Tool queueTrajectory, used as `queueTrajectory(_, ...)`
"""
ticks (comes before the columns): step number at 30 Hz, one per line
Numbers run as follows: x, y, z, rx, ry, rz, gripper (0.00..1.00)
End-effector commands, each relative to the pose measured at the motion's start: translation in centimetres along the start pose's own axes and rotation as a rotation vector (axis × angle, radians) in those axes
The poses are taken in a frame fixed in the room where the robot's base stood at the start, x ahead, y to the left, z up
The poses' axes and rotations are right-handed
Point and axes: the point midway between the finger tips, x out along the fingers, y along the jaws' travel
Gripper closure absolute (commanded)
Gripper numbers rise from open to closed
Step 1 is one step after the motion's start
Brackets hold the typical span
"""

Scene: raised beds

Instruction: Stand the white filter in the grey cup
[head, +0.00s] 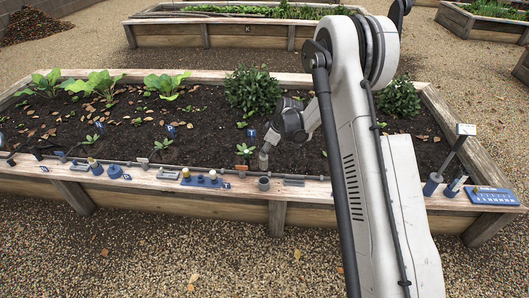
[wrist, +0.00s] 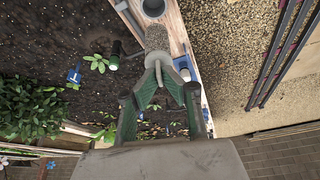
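The white filter (wrist: 158,38) looks like a pale grey, speckled cylinder with a thin stem. My gripper (wrist: 160,68) is closed around the stem in the wrist view, with the cylinder beyond the fingertips. In the head view the filter (head: 263,160) hangs below my gripper (head: 266,146) over the bed's front edge. The grey cup (head: 263,184) stands on the front plank, just below the filter in the picture. The cup (wrist: 153,8) also shows at the top of the wrist view, its round mouth open and apart from the filter.
A blue block (head: 201,181) with a white and a yellow piece stands left of the cup on the plank. A grey flat piece (head: 294,182) lies right of it. A thin dark pipe runs along the soil edge behind. Small plants (head: 245,150) grow close by.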

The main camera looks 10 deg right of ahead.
Motion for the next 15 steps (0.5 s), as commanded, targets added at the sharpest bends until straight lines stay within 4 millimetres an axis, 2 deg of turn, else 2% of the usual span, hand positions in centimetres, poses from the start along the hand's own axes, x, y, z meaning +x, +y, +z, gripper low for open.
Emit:
queueTrajectory(8, 0.9, 0.0, 0.4, -0.003, 0.000, -0.001, 1.00)
queueTrajectory(15, 2.7, 0.0, 1.1, -0.002, 0.000, -0.001, 1.00)
